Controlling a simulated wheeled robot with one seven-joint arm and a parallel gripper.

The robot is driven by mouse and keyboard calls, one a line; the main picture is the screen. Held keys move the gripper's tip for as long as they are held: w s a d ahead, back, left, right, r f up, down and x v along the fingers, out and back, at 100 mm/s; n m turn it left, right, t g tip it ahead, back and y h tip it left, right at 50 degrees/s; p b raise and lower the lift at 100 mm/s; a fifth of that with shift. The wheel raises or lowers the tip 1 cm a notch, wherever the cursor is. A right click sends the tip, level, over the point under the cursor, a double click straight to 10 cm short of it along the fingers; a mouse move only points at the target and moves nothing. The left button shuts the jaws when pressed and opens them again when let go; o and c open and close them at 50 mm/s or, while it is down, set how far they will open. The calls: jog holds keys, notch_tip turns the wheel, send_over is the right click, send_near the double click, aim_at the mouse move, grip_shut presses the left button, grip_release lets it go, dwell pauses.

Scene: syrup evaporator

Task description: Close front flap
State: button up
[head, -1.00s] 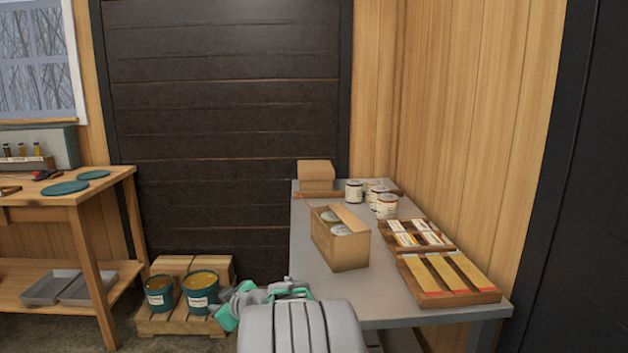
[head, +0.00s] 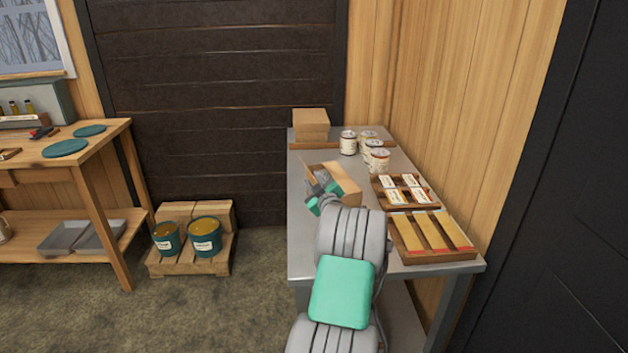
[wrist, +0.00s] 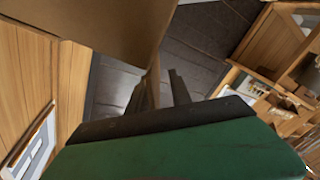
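An open cardboard box (head: 345,184) stands on the grey metal table. One flap shows raised at its right and a narrow panel edge at its left; my arm hides its near side and most of its inside. My gripper (head: 320,182) is at the box's left, near side, seen from behind.
On the table (head: 300,262), several labelled cans (head: 378,157) stand behind the box. Wooden trays (head: 440,256) lie to its right. A closed carton (head: 310,124) stands at the back. Two green buckets (head: 204,240) sit on a pallet at left.

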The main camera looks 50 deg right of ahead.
grip_shut()
dwell(1.4)
